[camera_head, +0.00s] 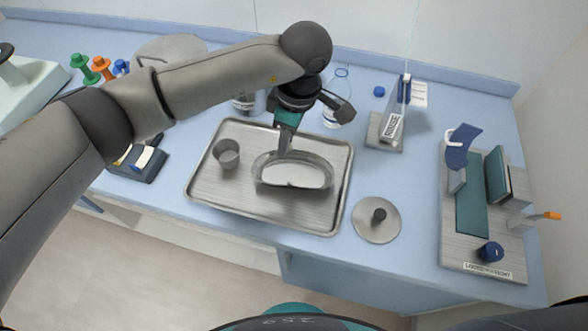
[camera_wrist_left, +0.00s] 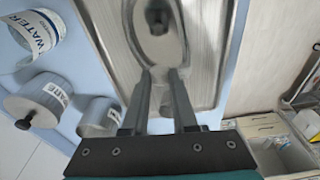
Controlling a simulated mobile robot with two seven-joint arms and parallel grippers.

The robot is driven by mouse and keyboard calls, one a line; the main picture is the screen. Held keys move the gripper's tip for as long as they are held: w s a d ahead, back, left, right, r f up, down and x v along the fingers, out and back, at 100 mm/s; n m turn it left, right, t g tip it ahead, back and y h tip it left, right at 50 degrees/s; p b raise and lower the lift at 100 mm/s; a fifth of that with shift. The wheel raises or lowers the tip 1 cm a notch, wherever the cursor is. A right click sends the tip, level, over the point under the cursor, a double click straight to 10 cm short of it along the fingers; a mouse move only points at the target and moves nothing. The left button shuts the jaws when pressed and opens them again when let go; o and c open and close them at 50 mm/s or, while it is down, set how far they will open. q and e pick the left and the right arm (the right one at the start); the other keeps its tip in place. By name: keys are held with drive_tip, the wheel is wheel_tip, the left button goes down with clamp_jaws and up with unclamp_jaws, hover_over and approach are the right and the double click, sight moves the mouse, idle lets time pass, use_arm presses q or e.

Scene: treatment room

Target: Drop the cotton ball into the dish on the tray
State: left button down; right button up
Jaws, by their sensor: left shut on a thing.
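The tray (camera_head: 210,195) is a shallow metal tray on the blue counter. The dish (camera_head: 292,174), an oval metal dish, lies on it, and it also shows in the left wrist view (camera_wrist_left: 135,25). My left gripper (camera_head: 284,153) points down at the back rim of the dish, with its fingertips low over it. In the left wrist view its fingers (camera_wrist_left: 159,78) are close together with a small gap. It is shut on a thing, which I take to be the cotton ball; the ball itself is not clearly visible. My right gripper is out of view.
A small metal cup (camera_head: 226,154) stands on the tray's left part. A round lid (camera_head: 376,219) lies right of the tray.

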use_arm(q)
drive_tip(key=b, duration=0.3)
hover_over(287, 172)
drive_tip(key=shift+f, duration=2.9)
drive_tip(key=c, duration=0.6)
unclamp_jaws()
drive_tip(key=shift+r, duration=0.1)
drive_tip(key=r, duration=0.5)
drive_tip(key=d+r, duration=0.1)
drive_tip(key=r, duration=0.4)
drive_tip(key=s+d+r, duration=0.1)
drive_tip(key=r, duration=0.4)
drive_tip(key=shift+d, duration=0.1)
